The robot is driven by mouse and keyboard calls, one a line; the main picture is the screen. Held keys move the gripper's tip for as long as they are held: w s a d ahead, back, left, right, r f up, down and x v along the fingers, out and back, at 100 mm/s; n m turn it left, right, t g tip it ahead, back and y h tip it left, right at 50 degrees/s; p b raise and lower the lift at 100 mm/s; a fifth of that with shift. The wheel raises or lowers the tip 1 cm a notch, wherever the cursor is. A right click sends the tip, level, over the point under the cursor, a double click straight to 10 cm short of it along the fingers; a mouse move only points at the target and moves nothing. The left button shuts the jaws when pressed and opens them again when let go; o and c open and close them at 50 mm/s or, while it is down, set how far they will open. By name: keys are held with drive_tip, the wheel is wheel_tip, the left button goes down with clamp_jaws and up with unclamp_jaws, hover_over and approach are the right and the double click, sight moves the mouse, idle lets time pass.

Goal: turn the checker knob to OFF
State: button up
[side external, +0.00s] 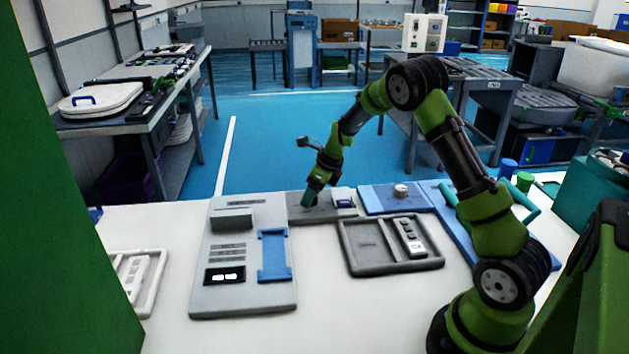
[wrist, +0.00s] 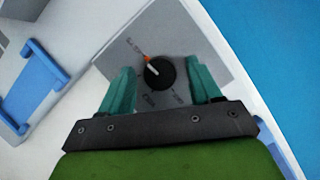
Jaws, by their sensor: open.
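The checker knob (wrist: 160,75) is black and round on a grey panel (wrist: 187,32), seen in the wrist view. Its white pointer line points to the upper left, close to an orange mark. Small labels surround it, too blurred to read. My gripper (wrist: 160,76) is open, with one teal finger on each side of the knob and a gap between each finger and the knob. In the side external view my gripper (side external: 311,196) points down over the grey panel (side external: 299,214), and the knob is hidden there.
A grey tester (side external: 203,276) with a blue bracket (side external: 274,256) lies left of the panel. A blue plate (side external: 377,202) with a pale knob lies to its right. A dark tray (side external: 366,270) holding a remote-like piece lies in front. White table is clear between them.

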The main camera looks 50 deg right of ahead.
drive_tip(key=c, duration=1)
